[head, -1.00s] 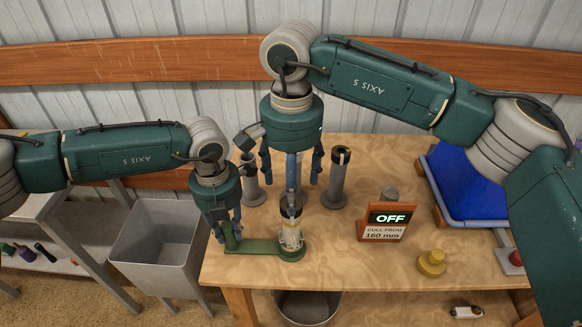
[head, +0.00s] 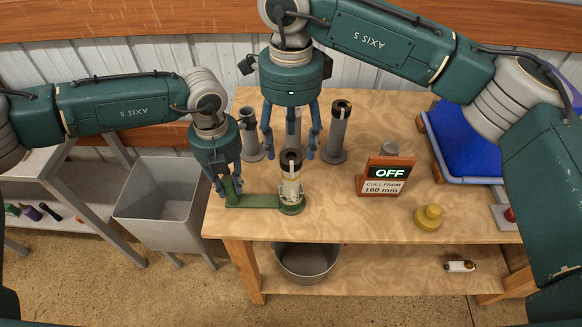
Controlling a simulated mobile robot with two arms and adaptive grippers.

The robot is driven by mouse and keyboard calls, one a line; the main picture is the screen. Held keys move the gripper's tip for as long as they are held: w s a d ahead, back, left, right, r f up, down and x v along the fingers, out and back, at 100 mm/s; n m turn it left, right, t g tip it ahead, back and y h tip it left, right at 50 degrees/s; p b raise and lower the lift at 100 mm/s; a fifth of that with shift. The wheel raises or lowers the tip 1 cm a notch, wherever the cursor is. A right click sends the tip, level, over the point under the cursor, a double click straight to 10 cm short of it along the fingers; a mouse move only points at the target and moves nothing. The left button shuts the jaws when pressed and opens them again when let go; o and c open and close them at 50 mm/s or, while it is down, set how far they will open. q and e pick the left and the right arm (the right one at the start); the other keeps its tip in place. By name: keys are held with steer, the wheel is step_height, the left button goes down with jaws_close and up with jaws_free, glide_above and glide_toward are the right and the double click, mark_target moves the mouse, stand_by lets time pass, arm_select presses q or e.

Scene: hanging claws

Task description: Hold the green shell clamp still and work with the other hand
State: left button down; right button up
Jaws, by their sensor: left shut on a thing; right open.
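The green shell clamp (head: 258,201) lies at the table's front left, its arm running right to a round base. A pale cylinder with a dark brown top (head: 291,178) stands upright at the clamp's right end. My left gripper (head: 227,192) is shut on the clamp's upright left end. My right gripper (head: 291,145) is open, its blue fingers spread and pointing down. It appears above and behind the dark-topped cylinder, apart from it, and partly hides a grey tube behind.
Grey tubes on round bases stand behind, one at the left (head: 249,135) and one at the right (head: 338,132). A grey bin (head: 160,217) stands left of the table.

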mark_target(291, 156)
steer(key=shift+f, duration=3.1)
steer(key=shift+c, duration=0.5)
jaws_close()
